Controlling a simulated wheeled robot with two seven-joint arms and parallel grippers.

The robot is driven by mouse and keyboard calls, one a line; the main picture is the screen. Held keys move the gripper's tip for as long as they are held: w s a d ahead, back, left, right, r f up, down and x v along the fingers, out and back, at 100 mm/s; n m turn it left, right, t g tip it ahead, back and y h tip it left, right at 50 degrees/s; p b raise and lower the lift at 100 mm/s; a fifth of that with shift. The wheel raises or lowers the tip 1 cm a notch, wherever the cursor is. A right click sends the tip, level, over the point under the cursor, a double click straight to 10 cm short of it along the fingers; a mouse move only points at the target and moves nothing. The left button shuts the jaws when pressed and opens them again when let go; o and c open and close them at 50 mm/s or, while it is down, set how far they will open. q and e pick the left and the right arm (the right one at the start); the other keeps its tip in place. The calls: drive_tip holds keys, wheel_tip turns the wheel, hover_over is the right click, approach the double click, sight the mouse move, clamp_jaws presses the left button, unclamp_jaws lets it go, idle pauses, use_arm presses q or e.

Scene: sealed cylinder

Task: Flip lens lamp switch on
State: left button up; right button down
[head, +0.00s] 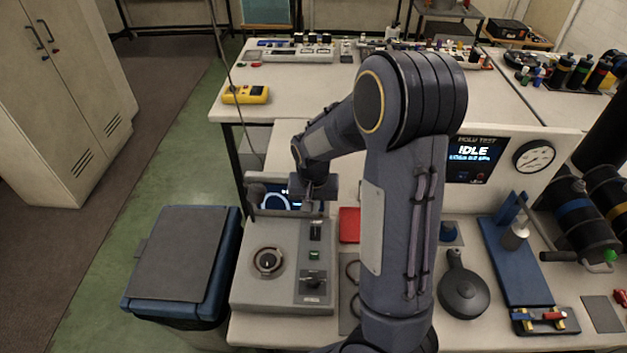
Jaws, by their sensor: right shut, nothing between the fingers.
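A grey control box (262,298) stands at the front left of the bench. It has a round dial (268,261) and, at its right, a column of controls: a dark switch (315,231), a small green-lit element (314,255) and a black switch (313,282). I cannot read which one is the lens lamp switch. My right gripper (314,207) is shut and empty, pointing down over the back right of the box, just behind the upper dark switch. I cannot tell whether it touches anything. My left gripper is out of view.
A screen with a pale ring (275,202) stands behind the box. A red item (349,225) lies right of it, partly behind my right arm. A dark round-bodied tool (463,292) and a blue stand (517,265) are farther right. A lidded bin (180,252) stands left.

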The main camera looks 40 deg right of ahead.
wheel_tip(320, 180, up, 7)
drive_tip(key=shift+w+d, duration=0.45)
drive_tip(key=shift+r, duration=0.1)
